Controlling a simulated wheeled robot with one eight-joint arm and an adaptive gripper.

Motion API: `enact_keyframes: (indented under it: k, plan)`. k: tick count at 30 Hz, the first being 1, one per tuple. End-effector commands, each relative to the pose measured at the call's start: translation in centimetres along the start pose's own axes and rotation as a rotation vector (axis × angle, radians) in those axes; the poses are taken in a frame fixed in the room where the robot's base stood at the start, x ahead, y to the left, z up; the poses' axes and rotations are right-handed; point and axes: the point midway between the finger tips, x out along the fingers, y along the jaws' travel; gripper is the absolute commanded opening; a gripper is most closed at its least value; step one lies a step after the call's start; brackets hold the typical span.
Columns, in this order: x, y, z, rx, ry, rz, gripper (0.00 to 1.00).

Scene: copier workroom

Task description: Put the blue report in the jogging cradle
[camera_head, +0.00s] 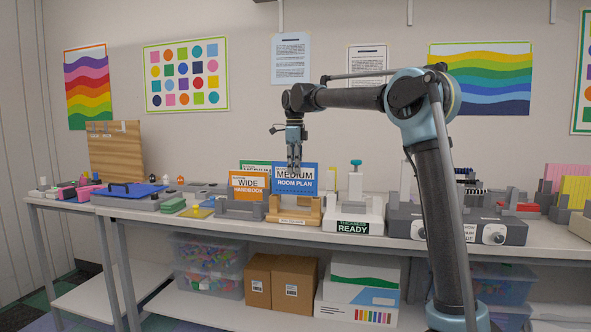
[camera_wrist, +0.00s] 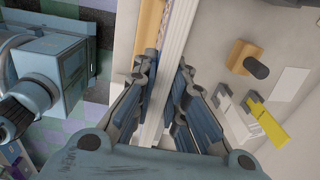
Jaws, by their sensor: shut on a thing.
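The blue report (camera_head: 306,184), marked MEDIUM ROOM PLAN, stands upright above the bench. My gripper (camera_head: 294,164) points down and is shut on its top edge. In the wrist view, the report's pale page edges (camera_wrist: 177,35) run between the fingers (camera_wrist: 163,80). A strip of tan wood (camera_wrist: 149,35) shows beside the report in the wrist view.
An orange WIDE HANDBOOK (camera_head: 247,187) stands close on the left, with a green-edged MEDIUM report (camera_head: 256,164) behind. A white READY device (camera_head: 355,216) stands close on the right. Grey machines (camera_head: 455,226) sit farther right.

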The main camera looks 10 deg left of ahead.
Motion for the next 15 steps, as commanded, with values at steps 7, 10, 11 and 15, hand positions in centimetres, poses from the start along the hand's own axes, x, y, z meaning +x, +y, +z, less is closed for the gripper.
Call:
enact_keyframes:
  k: [7,10,11,15]
  plan:
    - [0.49,0.00,0.00,0.000,0.000,0.000,0.00]
    - [0.69,0.00,0.00,0.000,0.000,0.000,0.00]
    - [0.75,0.00,0.00,0.000,0.000,0.000,0.00]
    - [1.04,0.00,0.00,0.000,0.000,0.000,0.00]
